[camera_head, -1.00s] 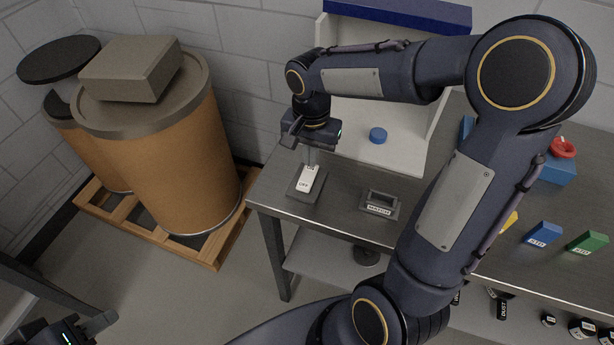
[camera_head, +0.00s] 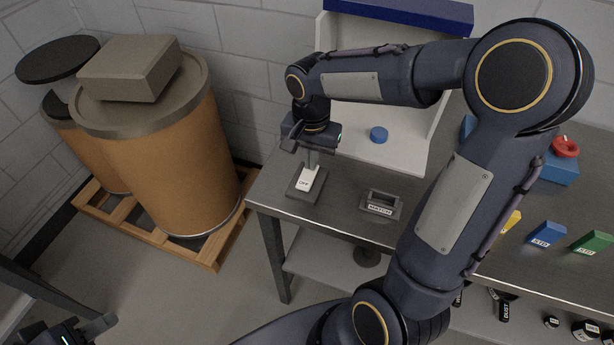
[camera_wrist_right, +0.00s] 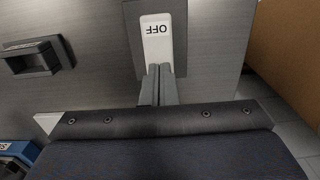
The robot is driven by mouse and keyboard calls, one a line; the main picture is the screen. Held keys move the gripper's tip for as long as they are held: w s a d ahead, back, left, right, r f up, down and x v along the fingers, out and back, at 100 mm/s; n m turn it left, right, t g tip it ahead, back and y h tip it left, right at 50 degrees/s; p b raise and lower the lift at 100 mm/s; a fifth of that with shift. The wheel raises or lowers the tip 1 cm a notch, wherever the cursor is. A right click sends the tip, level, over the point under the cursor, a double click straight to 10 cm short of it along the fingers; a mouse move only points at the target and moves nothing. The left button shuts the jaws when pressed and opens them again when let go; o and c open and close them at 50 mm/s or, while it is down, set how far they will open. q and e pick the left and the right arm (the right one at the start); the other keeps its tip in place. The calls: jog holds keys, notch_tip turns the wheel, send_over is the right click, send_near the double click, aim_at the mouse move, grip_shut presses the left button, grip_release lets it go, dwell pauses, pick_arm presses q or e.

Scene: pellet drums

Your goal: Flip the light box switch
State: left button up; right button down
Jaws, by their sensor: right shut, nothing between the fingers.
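The light box switch (camera_head: 312,180) is a white rocker marked OFF on a grey plate (camera_head: 296,194) at the left end of the steel table. In the right wrist view the white rocker (camera_wrist_right: 157,38) shows its OFF label upside down. My right gripper (camera_head: 312,162) points down at the switch's far end, its fingers shut with nothing between them. In the wrist view the fingertips (camera_wrist_right: 158,70) are at the rocker's edge; I cannot tell if they touch. My left gripper (camera_head: 95,326) is only partly in view at the lower left, away from the table.
A white light box (camera_head: 400,140) with a blue top and a blue round cap (camera_head: 378,134) stands behind the switch. A grey holder (camera_head: 380,203) sits right of the switch. Blue (camera_head: 546,235) and green (camera_head: 592,241) blocks stand further right. Brown drums (camera_head: 165,150) stand on a pallet at left.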

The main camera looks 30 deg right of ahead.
jog(key=shift+f, duration=0.25)
jog(key=shift+r, duration=0.15)
notch_tip(320, 180, up, 7)
jog(key=p, duration=0.5)
dwell(0.6)
jog(key=s+a+r+n+t+y, duration=0.1)
jog(key=s+n, duration=0.3)
jog(key=s, duration=0.4)
jog(key=s+a+r+n+t+y, duration=0.2)
jog(key=s+a+n+t, duration=0.1)
jog(key=s, duration=0.6)
jog(key=shift+r+n+t+y, duration=0.2)
jog(key=shift+n+t+y, duration=0.2)
jog(key=shift+n+t, duration=0.35)
